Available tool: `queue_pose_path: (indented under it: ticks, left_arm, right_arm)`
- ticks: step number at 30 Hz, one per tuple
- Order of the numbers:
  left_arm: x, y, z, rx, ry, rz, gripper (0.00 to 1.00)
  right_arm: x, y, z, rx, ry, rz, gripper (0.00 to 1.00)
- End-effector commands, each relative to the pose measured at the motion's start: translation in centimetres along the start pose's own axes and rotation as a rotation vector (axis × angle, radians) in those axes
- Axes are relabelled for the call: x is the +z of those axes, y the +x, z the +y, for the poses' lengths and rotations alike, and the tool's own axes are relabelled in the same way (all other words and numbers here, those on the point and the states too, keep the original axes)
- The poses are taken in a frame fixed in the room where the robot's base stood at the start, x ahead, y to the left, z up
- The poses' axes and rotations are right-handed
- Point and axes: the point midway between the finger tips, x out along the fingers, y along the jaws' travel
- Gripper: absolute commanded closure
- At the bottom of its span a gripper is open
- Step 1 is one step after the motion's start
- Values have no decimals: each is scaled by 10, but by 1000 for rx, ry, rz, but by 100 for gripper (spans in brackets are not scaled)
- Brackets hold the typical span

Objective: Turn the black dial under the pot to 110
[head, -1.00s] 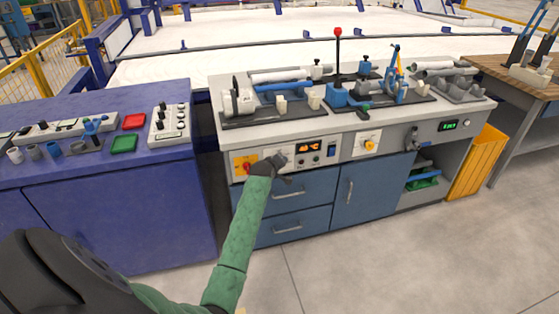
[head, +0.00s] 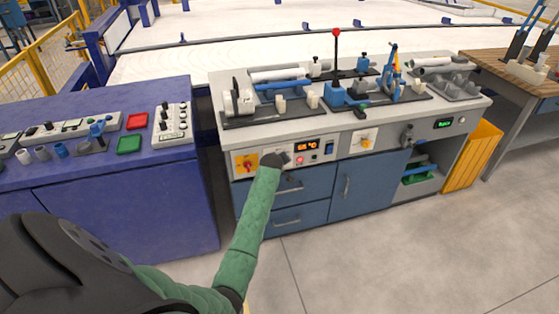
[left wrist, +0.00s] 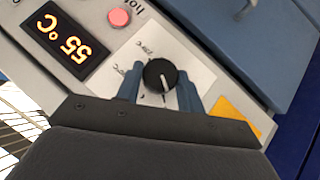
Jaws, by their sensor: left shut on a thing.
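The black dial (left wrist: 160,75) is on a white scale plate (left wrist: 139,52) in the left wrist view, its white pointer line toward the bottom of that view. My left gripper (left wrist: 160,90) has its two blue-grey fingers on either side of the dial, shut on it. In the head view my left gripper (head: 281,160) reaches the front panel and hides the dial. The orange display (left wrist: 61,41) shows upside down in the left wrist view and reads 55 °C. The same display (head: 307,147) is small in the head view. My right gripper is not in view. I cannot make out a pot.
A pink-red button (left wrist: 118,17) sits near the display. Drawer handles (head: 287,190) stick out below. A blue cabinet (head: 110,210) stands at left.

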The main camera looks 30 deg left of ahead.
Motion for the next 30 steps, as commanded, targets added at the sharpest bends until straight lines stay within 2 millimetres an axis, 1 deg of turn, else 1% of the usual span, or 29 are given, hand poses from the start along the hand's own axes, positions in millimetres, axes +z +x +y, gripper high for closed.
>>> queue_pose_path:
  ticks: [3, 14, 15, 18, 26, 30]
  left_arm:
    - [1, 0, -1, -9, 8, -2, 85]
    - [2, 1, -1, -11, 10, -1, 85]
    - [2, 1, -1, -11, 10, -1, 60]
    - [1, 0, -1, -10, 10, -1, 42]
    - [0, 0, 0, -9, 9, 0, 42]
    - [1, -6, 0, -8, 9, 1, 42]
  right_arm:
    - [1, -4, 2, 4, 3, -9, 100]
    - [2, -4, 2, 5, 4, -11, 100]
    - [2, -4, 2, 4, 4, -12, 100]
    - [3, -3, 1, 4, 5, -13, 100]
    - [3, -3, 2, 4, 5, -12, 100]
    - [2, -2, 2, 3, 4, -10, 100]
